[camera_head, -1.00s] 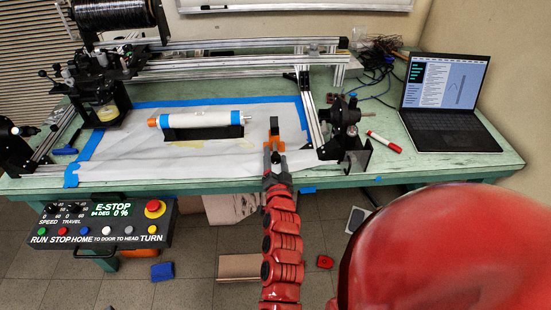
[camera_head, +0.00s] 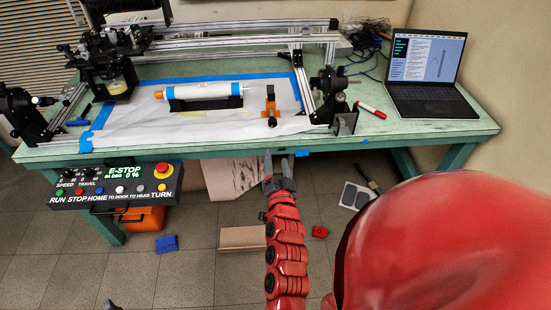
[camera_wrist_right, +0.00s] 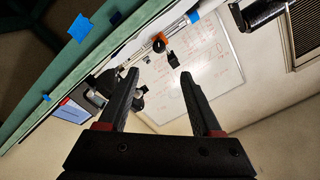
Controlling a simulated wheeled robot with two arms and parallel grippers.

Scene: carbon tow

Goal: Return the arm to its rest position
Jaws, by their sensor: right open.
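My right gripper (camera_head: 276,160) is open and empty in the head view, just in front of the table's front edge. Its two dark fingers stand apart in the right wrist view (camera_wrist_right: 158,85), with nothing between them. My red right arm reaches up from the bottom of the head view to it. An orange and black tool (camera_head: 270,106) stands on the white sheet beyond the gripper, apart from it. My left gripper does not show in the head view.
The green table (camera_head: 420,132) holds a white roller (camera_head: 206,92) on a black cradle, a laptop (camera_head: 432,75), a red marker (camera_head: 371,109) and a metal frame. A control panel (camera_head: 117,186) hangs at the front left. A cardboard box (camera_head: 241,238) lies on the floor.

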